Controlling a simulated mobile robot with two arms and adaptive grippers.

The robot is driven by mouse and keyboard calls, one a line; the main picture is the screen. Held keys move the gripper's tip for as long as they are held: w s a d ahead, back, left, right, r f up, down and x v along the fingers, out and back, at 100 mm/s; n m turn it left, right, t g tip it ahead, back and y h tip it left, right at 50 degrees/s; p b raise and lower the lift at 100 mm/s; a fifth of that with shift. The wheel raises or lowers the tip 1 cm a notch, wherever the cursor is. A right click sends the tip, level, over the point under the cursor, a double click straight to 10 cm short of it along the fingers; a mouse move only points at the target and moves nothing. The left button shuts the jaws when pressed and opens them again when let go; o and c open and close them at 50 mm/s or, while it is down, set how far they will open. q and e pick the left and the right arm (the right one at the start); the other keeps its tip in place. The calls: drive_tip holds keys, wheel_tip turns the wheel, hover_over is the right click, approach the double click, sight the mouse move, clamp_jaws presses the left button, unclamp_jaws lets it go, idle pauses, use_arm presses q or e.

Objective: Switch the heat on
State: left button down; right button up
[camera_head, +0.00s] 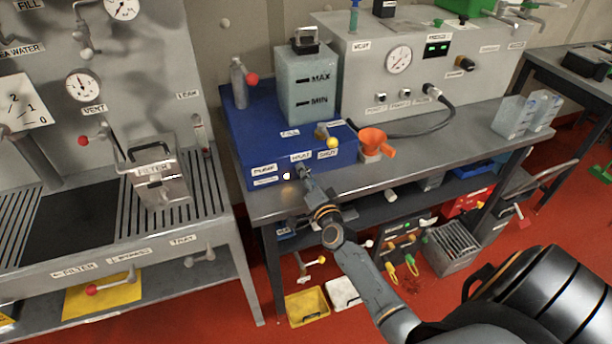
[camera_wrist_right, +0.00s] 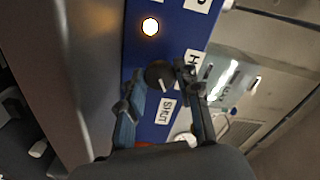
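The blue unit (camera_head: 246,133) on the bench carries a HEAT label (camera_head: 301,156) on its front edge. My right gripper (camera_head: 304,173) is at the front face just below that label and hides the control there. In the right wrist view a dark round knob (camera_wrist_right: 159,75) with a light pointer mark sits on the blue panel. The right gripper (camera_wrist_right: 158,84) is open, with its two fingers on either side of the knob. The right-hand finger is close to it; contact cannot be told. A lit white lamp (camera_head: 286,176) also shows in the wrist view (camera_wrist_right: 150,27). My left gripper is not in view.
A tank marked MAX and MIN (camera_head: 308,85) stands on the blue unit. A yellow-knobbed valve (camera_head: 332,142) and an orange funnel (camera_head: 376,141) are close to the right. A SHUT label (camera_wrist_right: 165,111) is beside the knob. A filter station (camera_head: 160,185) stands to the left.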

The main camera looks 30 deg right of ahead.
drive_tip(key=o, duration=0.4)
drive_tip(key=shift+c, duration=0.2)
drive_tip(key=v, duration=1.2)
drive_tip(key=s+a+f+n+g+y, duration=0.1)
drive_tip(key=s+a+f+n+g, duration=0.15)
drive_tip(key=f, duration=0.75)
drive_tip(key=s+a+f+n+g+y, duration=0.2)
drive_tip(key=s+a+f+n, duration=0.15)
drive_tip(key=f, duration=0.55)
drive_tip(key=s+a+f+n+g+y, duration=0.1)
drive_tip(key=s+a+f+n+g, duration=0.2)
drive_tip(key=f, duration=0.7)
drive_tip(key=s+f+n+g, duration=0.2)
drive_tip(key=s+f, duration=0.4)
drive_tip(key=s, duration=0.4)
drive_tip(key=s+a+f+n+g, duration=0.1)
drive_tip(key=s+f+n+g, duration=0.2)
drive_tip(key=s+f, duration=0.3)
drive_tip(key=s+a+f+n+g, duration=0.1)
drive_tip(key=s+f+n+g, duration=0.2)
drive_tip(key=s, duration=1.2)
wheel_tip(320, 180, down, 3)
drive_tip(key=shift+s+g, duration=0.4)
drive_tip(key=shift+g, duration=0.15)
